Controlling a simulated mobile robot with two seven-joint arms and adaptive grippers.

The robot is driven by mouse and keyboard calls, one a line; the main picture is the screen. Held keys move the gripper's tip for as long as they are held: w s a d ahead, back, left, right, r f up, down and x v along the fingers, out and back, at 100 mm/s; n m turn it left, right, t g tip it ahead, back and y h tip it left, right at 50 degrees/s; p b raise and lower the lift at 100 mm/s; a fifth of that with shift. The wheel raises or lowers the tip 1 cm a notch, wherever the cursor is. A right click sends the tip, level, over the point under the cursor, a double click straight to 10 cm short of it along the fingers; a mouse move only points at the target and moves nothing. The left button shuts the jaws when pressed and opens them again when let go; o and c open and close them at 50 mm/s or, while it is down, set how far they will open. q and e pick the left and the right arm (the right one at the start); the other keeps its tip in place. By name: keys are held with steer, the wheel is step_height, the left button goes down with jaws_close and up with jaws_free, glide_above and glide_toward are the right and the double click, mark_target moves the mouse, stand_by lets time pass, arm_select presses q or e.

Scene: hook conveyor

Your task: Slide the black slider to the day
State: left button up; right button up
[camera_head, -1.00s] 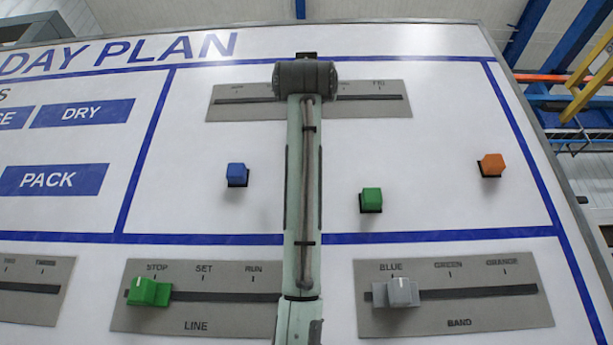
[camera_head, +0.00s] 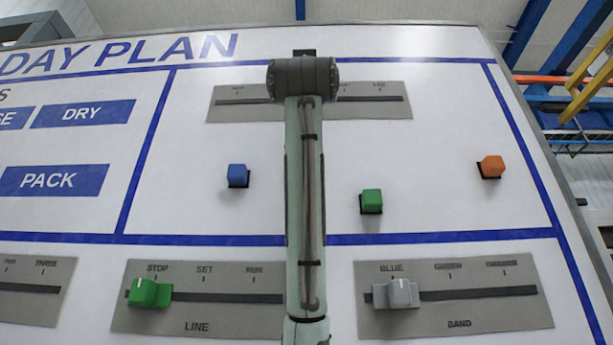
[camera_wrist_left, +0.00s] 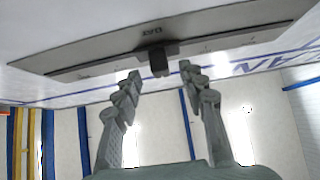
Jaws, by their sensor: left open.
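The black slider (camera_wrist_left: 159,60) sits in the slot of a grey label plate, seen upside down in the left wrist view. My left gripper (camera_wrist_left: 160,74) is open, with its two fingertips on either side of the slider and a little short of the plate. I cannot tell whether a finger touches it. In the head view the plate (camera_head: 375,103) is at the top of the board, and my left arm covers its middle, hiding the slider and the fingers. The plate's day labels are too small or blurred to read surely. My right gripper is not in view.
Blue (camera_head: 237,175), green (camera_head: 371,201) and orange (camera_head: 491,167) blocks are on the board below the plate. A green slider (camera_head: 149,293) stands at STOP on the LINE plate. A grey slider (camera_head: 397,294) stands at BLUE on the BAND plate.

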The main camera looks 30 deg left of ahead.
arm_select(q)
steer(key=v, duration=0.8)
steer(key=shift+s+f, duration=0.2)
steer(key=shift+d, duration=0.1)
